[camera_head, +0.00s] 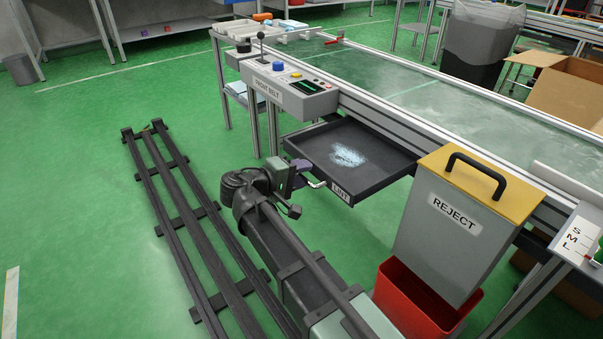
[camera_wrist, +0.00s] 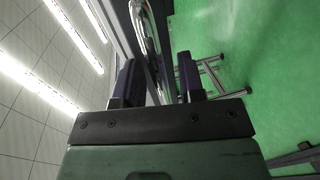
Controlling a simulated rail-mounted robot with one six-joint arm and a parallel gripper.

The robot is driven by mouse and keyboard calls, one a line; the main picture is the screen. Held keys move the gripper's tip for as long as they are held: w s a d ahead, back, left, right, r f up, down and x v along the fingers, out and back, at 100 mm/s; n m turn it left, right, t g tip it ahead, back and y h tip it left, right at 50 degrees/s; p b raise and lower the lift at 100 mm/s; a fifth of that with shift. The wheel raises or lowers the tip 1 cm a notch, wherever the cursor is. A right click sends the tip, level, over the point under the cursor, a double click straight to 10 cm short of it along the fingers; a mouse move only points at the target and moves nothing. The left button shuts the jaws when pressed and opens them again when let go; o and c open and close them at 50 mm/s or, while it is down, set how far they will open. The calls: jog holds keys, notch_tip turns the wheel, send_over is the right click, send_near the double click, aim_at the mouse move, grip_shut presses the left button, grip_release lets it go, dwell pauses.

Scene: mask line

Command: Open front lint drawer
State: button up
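The front lint drawer (camera_head: 384,157), a shallow dark tray labelled LINT, is pulled out from under the belt table. A pale patch of lint (camera_head: 347,155) lies on its floor. A silver handle (camera_head: 316,184) is at its front, partly hidden by my gripper. My gripper (camera_head: 308,173) is at the drawer's front left, right by the handle. In the wrist view my gripper (camera_wrist: 158,78) has its two dark fingers apart, with a silver bar (camera_wrist: 150,45) visible beyond and between them. I cannot tell whether the fingers touch the handle.
A grey REJECT bin (camera_head: 447,235) with a yellow lid hangs right of the drawer, above a red bin (camera_head: 415,302). The control box (camera_head: 290,92) is above and left of the drawer. Dark rails (camera_head: 190,220) run on the left floor. Green floor is clear further left.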

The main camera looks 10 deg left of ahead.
jog(key=p+v, duration=0.2)
jog(key=v, duration=0.8)
jog(key=shift+s+a, duration=0.25)
jog(key=shift+a, duration=0.05)
